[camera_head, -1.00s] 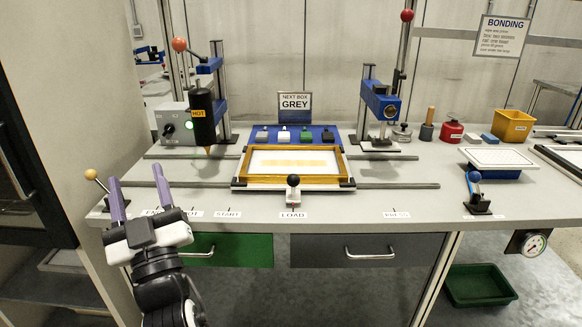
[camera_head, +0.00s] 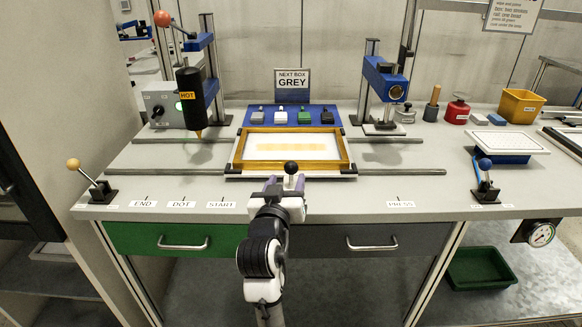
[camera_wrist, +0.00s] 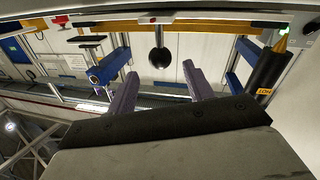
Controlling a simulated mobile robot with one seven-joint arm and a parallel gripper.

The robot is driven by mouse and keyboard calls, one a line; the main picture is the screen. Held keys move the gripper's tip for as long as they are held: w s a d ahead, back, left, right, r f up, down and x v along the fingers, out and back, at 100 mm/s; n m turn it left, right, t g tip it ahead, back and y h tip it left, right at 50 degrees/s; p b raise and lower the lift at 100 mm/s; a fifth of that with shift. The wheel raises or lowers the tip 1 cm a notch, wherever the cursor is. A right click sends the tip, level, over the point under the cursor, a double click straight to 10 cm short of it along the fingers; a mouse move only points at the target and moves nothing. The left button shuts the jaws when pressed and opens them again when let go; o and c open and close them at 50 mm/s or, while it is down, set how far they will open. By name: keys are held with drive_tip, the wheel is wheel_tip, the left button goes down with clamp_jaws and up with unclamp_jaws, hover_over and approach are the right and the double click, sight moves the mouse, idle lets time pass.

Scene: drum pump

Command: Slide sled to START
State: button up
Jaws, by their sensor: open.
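The sled (camera_head: 236,150) is a wooden-framed tray with a pale panel on the bench rails. It is in the middle of the bench, right of the START label (camera_head: 221,205). A black ball knob (camera_head: 291,168) stands at its front edge. My gripper (camera_head: 281,185) is at the sled's front by the knob, jaws open. In the wrist view the knob (camera_wrist: 160,57) shows between the two purple fingers and beyond them, with gaps on both sides. Whether the fingers reach around its stem I cannot tell. The LOAD label is hidden behind my gripper.
A black HOT tool (camera_head: 190,100) hangs over the rails at left, and a blue press (camera_head: 384,80) stands at right. Levers with a tan ball (camera_head: 73,164) and a blue ball (camera_head: 484,163) stand at the front corners. The bench front around START is clear.

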sight(289, 172)
drive_tip(key=w, duration=0.4)
drive_tip(key=w+d, duration=0.1)
drive_tip(key=w, duration=0.1)
drive_tip(key=shift+w+d+p, duration=0.1)
drive_tip(key=shift+w+p, duration=0.15)
drive_tip(key=shift+p, duration=0.15)
clamp_jaws()
